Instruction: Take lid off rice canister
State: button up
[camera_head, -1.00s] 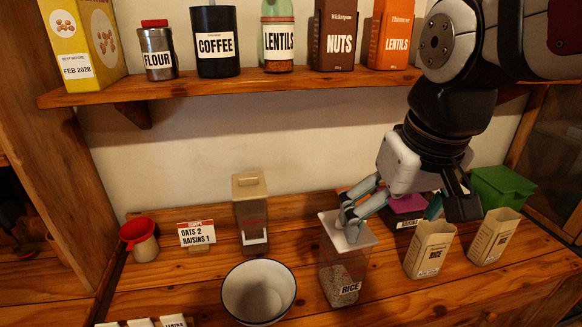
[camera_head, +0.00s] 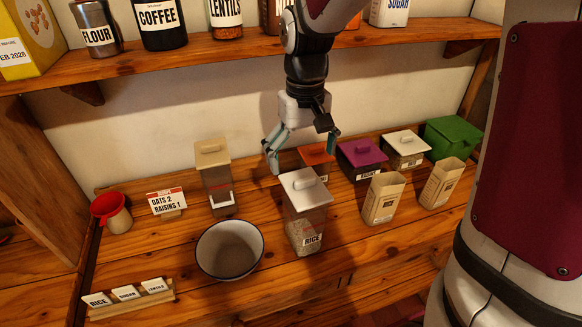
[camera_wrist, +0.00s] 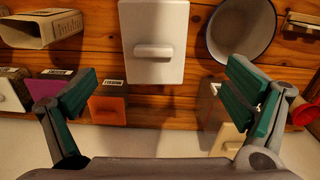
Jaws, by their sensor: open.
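The rice canister (camera_head: 306,232) stands upright on the counter, a clear box with grain low inside and a RICE label. Its white lid (camera_head: 304,189) with a raised bar handle sits on top. In the wrist view the lid (camera_wrist: 153,70) is ahead of the fingers, near the top middle. My gripper (camera_head: 302,152) is open and empty, above and behind the canister near the wall, apart from the lid. Its two teal-padded fingers (camera_wrist: 160,95) are spread wide in the wrist view.
A white enamel bowl (camera_head: 229,249) stands left of the canister. Orange-lidded (camera_head: 317,154), purple-lidded (camera_head: 361,153) and white-lidded (camera_head: 405,142) containers stand behind right. Two open beige cartons (camera_head: 383,198) stand to the right. A tan-lidded dispenser (camera_head: 213,180) is at left. The shelf (camera_head: 200,57) overhangs behind.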

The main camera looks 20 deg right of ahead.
aim_at(305, 180)
jog(key=f, duration=0.4)
jog(key=f+p, duration=0.1)
jog(key=f, duration=0.1)
jog(key=shift+s+d+f, duration=0.1)
jog(key=shift+d, duration=0.3)
jog(key=shift+f, duration=0.5)
jog(key=c, duration=1.1)
